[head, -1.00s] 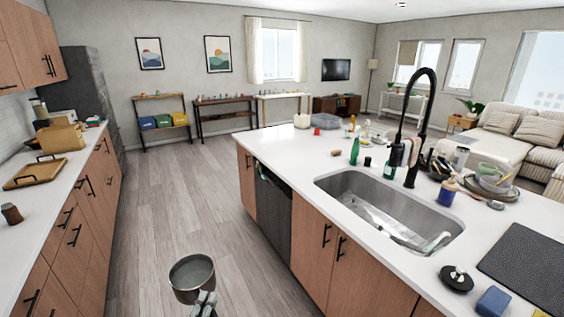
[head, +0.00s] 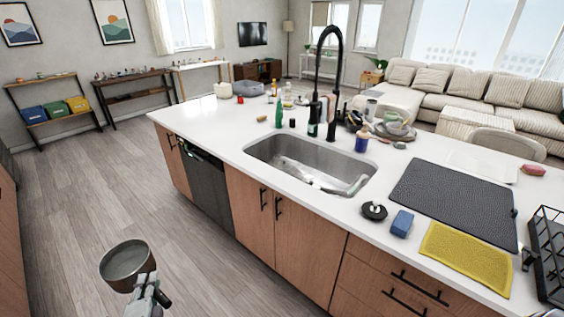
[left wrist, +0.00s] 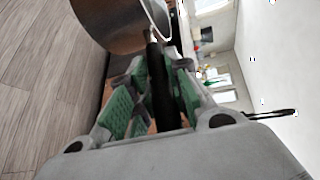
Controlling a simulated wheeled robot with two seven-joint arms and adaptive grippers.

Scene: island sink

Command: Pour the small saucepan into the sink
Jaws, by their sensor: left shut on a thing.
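The small saucepan (head: 128,262) is a grey metal pan at the lower left of the head view, held in the air over the floor in front of the island. It looks roughly upright, with its rim facing up. My left gripper (head: 148,296) is shut on its dark handle; the left wrist view shows the handle (left wrist: 155,75) between the green finger pads and part of the pan's metal wall (left wrist: 115,22). The pan's contents are not clear. The sink (head: 262,150) is a steel basin in the white island top, right of and beyond the pan. My right gripper is out of view.
A black faucet (head: 333,70) rises behind the sink, with bottles and dishes (head: 390,127) around it. A black stopper (head: 374,210), blue sponge (head: 402,223), yellow cloth (head: 465,258) and dark mat (head: 455,200) lie to its right. Floor (head: 70,190) left of the island is clear.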

